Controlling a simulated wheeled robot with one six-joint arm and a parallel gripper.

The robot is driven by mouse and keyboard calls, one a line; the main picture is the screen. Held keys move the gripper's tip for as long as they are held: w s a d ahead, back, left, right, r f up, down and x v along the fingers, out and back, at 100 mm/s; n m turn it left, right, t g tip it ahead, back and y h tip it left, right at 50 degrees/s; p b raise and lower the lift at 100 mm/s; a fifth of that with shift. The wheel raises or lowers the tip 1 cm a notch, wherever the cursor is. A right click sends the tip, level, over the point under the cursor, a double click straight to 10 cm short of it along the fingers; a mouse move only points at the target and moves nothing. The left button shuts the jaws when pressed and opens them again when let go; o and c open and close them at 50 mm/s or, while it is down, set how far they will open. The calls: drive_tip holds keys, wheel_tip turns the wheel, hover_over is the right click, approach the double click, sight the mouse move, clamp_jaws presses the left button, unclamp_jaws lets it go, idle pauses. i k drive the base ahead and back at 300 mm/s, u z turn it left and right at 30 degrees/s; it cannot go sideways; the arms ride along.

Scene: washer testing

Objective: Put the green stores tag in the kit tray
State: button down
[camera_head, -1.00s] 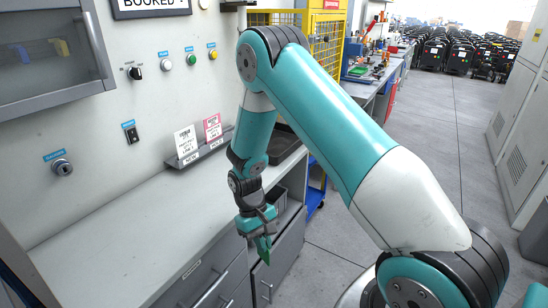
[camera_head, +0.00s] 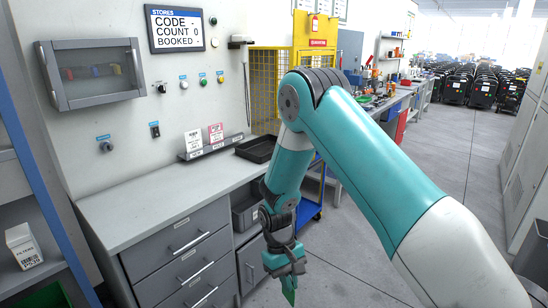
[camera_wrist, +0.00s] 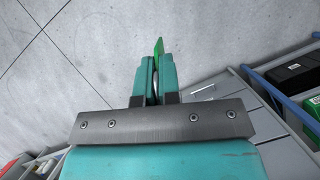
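My gripper (camera_head: 287,270) hangs in front of the counter's right end, pointing down, shut on the green stores tag (camera_head: 290,293). In the wrist view, the tag (camera_wrist: 159,47) sticks out beyond the fingertips of my gripper (camera_wrist: 153,78), above the grey floor. A shallow black tray (camera_head: 258,150), which looks like the kit tray, lies on the counter at its far right end, behind my gripper. It looks empty, and my arm stands close to its right side in the picture.
The counter (camera_head: 150,208) is mostly clear, with drawers below. A rack holds a white card (camera_head: 193,139) and a pink card (camera_head: 216,132) by the wall. A blue trolley (camera_head: 309,212) and yellow cage (camera_head: 263,90) stand beyond my arm.

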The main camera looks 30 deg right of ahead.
sight(265, 151)
drive_tip(key=z, duration=0.65)
drive_tip(key=i, duration=0.5)
drive_tip(key=z, duration=1.1)
drive_tip(key=i, duration=1.4)
drive_tip(key=u, duration=0.95)
drive_tip(key=i, duration=0.65)
drive_tip(key=u, duration=0.8)
